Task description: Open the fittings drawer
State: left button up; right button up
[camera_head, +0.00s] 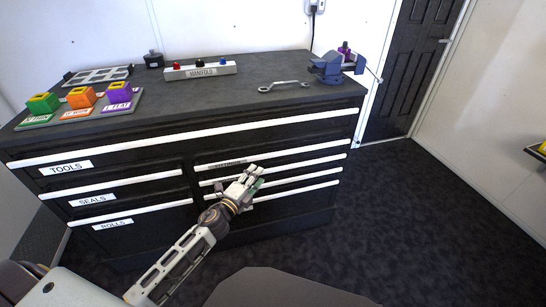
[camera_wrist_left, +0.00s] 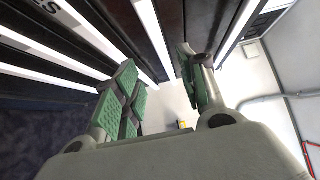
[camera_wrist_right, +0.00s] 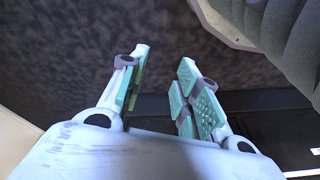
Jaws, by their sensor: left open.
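The black cabinet (camera_head: 150,258) has drawers with long white handle strips. Its left column is labelled TOOLS, SEALS and ROLLS. The right column's upper drawer has a shaded label (camera_head: 228,163) that I cannot read, so I cannot tell which drawer is the fittings one. All drawers look closed. My left gripper (camera_head: 254,177) is open in front of the right column's handle strips. In the left wrist view its green-padded fingers (camera_wrist_left: 158,72) are apart, with a white strip (camera_wrist_left: 153,38) showing between them; contact is unclear. My right gripper (camera_wrist_right: 158,78) is open and empty over dark carpet.
The cabinet top (camera_head: 250,97) holds a manifold block (camera_head: 200,72), a wrench (camera_head: 285,86), a blue vise (camera_head: 328,67) and coloured blocks on a tray (camera_head: 75,118). Dark carpet (camera_head: 410,220) is clear to the right, near a black door (camera_head: 412,70).

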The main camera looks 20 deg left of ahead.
pick_arm(q)
jog(key=shift+w, duration=0.1)
send_near(273, 156)
jog(key=shift+w, duration=1.25)
jog(key=shift+w+d+b, duration=0.2)
jog(key=shift+w+d, duration=0.05)
jog(key=shift+w, duration=0.5)
jog(key=shift+w+d+b, duration=0.2)
jog(key=shift+w+d, duration=0.05)
jog(key=shift+w, duration=0.45)
jog(key=shift+w+d, duration=0.2)
jog(key=shift+w, duration=1)
jog(key=shift+w+d+f, duration=0.1)
jog(key=shift+w+d, duration=0.1)
jog(key=shift+w, duration=0.6)
jog(key=shift+w+b, duration=0.3)
pick_arm(e)
jog(key=shift+a+r, duration=0.2)
jog(key=shift+r, duration=0.75)
